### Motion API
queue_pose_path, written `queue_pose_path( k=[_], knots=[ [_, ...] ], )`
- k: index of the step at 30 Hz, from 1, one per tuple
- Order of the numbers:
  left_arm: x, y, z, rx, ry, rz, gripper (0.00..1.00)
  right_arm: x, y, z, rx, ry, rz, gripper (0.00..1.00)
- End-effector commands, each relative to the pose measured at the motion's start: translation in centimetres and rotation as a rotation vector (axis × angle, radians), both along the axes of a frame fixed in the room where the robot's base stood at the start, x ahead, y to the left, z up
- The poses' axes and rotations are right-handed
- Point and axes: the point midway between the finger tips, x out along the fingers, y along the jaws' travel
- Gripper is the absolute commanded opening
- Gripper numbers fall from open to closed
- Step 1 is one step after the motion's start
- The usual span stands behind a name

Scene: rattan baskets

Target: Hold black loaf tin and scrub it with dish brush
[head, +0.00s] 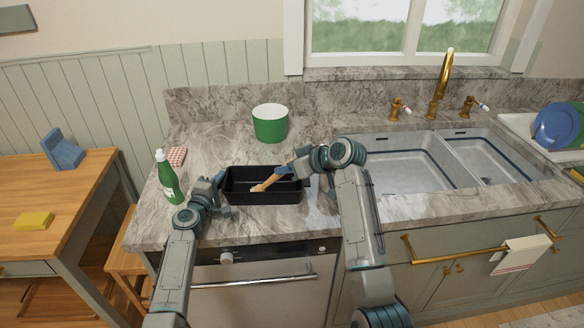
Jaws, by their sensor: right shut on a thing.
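The black loaf tin (264,198) sits upright on the marble counter, left of the sink. My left gripper (220,188) is at the tin's left end, its blue fingers beside or at the rim; I cannot tell whether they are open or closed on it. My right gripper (284,171) is above the tin's right part and is shut on the wooden dish brush (265,183). The brush slants down to the left over the tin's opening. I cannot tell whether it touches the tin's inside.
A green soap bottle (167,177) stands left of the tin, near my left arm, with a red checked cloth (177,156) behind it. A green canister (270,124) stands behind the tin. The double sink (408,160) with a brass faucet (441,82) is on the right.

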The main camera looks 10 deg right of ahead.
Motion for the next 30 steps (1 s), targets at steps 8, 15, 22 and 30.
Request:
queue_pose_path(
  k=[8, 15, 22, 30],
  knots=[
    [-0.1, 0.0, -0.3, 0.002, 0.004, -0.001, 0.0, 0.1, 2.4, -0.1, 0.003, 0.001, 0.002, 0.0],
    [-0.1, 0.0, -0.3, 0.002, 0.004, -0.001, 0.0, 0.2, 3.2, -0.2, 0.001, 0.002, 0.001, 0.0],
    [-0.1, 0.0, -0.2, 0.001, 0.003, -0.001, 0.0, 0.4, 5.0, -0.2, 0.003, 0.001, 0.002, 0.0],
    [-0.1, 0.0, -0.2, 0.002, 0.002, -0.001, 0.0, 0.5, 6.0, -0.3, 0.0, 0.002, 0.001, 0.0]
  ],
)
